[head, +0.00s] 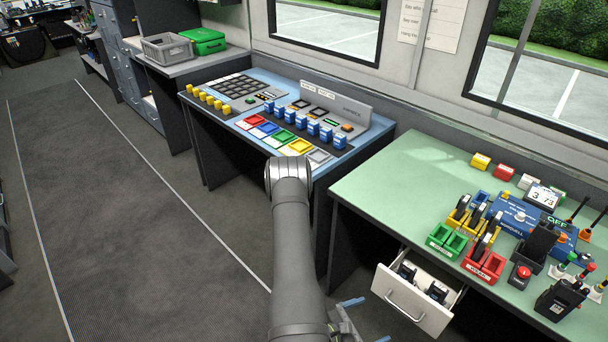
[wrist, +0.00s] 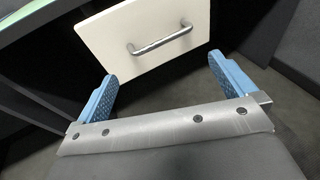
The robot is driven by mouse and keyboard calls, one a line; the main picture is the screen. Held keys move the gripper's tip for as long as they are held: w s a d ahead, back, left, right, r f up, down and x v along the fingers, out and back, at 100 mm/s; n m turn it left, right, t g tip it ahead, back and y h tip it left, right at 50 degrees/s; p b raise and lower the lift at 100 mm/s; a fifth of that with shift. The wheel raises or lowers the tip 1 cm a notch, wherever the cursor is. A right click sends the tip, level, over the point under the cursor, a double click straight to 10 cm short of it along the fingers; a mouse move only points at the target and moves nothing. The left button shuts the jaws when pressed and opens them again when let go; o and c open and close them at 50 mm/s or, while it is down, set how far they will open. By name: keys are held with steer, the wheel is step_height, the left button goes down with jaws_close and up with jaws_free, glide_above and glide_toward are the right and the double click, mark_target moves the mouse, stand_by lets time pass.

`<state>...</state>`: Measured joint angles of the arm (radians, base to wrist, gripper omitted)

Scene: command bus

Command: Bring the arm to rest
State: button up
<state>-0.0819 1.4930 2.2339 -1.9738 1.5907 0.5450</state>
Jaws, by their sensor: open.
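My gripper (wrist: 165,85) is open and empty in the wrist view, its two blue textured fingers spread apart. The front of a white drawer (wrist: 145,35) with a silver bar handle (wrist: 160,40) shows beyond and between the fingers, with no visible contact. In the head view my arm reaches down the middle of the picture, and part of my gripper shows at the bottom edge (head: 345,318), left of the drawer. The rest of my gripper is hidden behind the arm there. The drawer (head: 405,308) stands pulled out under the green-topped bench, with dark items inside.
A blue console desk (head: 225,130) with coloured tiles and blocks stands behind my arm. The floor at left (head: 120,200) is clear.

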steer(key=shift+r+x, duration=0.45)
steer(key=shift+x, duration=1.8)
steer(key=f+v, duration=0.1)
steer(key=v, duration=0.8)
steer(key=shift+s+a, duration=0.2)
steer(key=shift+a, duration=0.25)
steer(key=shift+r, duration=0.15)
